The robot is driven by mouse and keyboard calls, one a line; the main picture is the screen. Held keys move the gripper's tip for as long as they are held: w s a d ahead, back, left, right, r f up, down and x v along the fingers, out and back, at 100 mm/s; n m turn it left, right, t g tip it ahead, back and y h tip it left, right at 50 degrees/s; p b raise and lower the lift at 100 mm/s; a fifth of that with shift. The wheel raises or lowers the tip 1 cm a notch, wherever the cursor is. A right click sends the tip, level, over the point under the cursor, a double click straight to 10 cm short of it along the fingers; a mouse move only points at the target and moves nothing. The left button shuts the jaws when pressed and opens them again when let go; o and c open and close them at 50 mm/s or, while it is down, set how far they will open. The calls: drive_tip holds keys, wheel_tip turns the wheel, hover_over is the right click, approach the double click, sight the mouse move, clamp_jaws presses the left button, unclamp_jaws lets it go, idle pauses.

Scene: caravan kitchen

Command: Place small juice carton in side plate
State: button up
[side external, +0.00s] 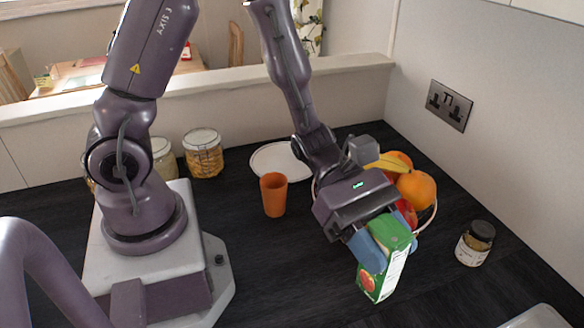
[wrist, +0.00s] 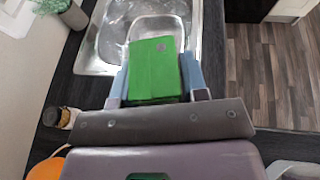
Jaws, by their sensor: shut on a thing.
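The small juice carton (side external: 384,262) is green and white with a red fruit picture. My gripper (side external: 376,246) is shut on it near its top, with the blue-grey fingers on either side. In the wrist view the carton's green top (wrist: 154,68) sits between the fingers of my gripper (wrist: 154,78). I cannot tell whether the carton's base touches the counter. The white side plate (side external: 268,160) lies flat at the back of the counter, behind the orange cup, partly hidden by my arm. The part of it that shows is empty.
An orange cup (side external: 273,195) stands in front of the plate. A fruit bowl (side external: 428,217) with oranges and a banana is behind my gripper. A dark-lidded jar (side external: 475,243) stands at right, and glass jars (side external: 203,153) at back left. A sink (wrist: 112,38) shows in the wrist view.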

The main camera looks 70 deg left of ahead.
wheel_tip(320, 180, up, 6)
drive_tip(key=shift+r, duration=0.1)
drive_tip(key=s+a+f+m+g+y, duration=0.35)
drive_tip(key=a+m+g, duration=0.2)
drive_tip(key=a, duration=0.25)
drive_tip(key=s+a+f+m+g+y, duration=0.25)
drive_tip(key=a+m+g+y, duration=0.2)
drive_tip(key=a+m, duration=0.25)
drive_tip(key=s+a+f+m+g+y, duration=0.2)
drive_tip(key=a+f+m+g+y, duration=0.2)
drive_tip(key=a+m+g, duration=0.3)
drive_tip(key=w+a+r+m+t+y, duration=0.3)
drive_tip(key=a+m+t+y, duration=0.25)
drive_tip(key=a, duration=0.35)
drive_tip(key=w+a+r+m+t+y, duration=0.2)
drive_tip(key=a+r+m+t+y, duration=0.25)
drive_tip(key=a+m, duration=0.35)
drive_tip(key=w+a+r+m+t+y, duration=0.2)
drive_tip(key=w+a+m+t+y, duration=0.25)
drive_tip(key=a, duration=0.55)
drive_tip(key=shift+m+y, duration=0.35)
drive_tip(key=shift+y, duration=0.3)
drive_tip(key=shift+s+a+f, duration=0.1)
drive_tip(key=shift+s+f, duration=0.2)
drive_tip(key=shift+f, duration=3)
drive_tip(key=shift+s+a+f, duration=0.1)
drive_tip(key=shift+s+f, duration=0.2)
drive_tip(key=shift+f, duration=2.95)
drive_tip(key=shift+s+f, duration=0.3)
drive_tip(key=shift+f, duration=3)
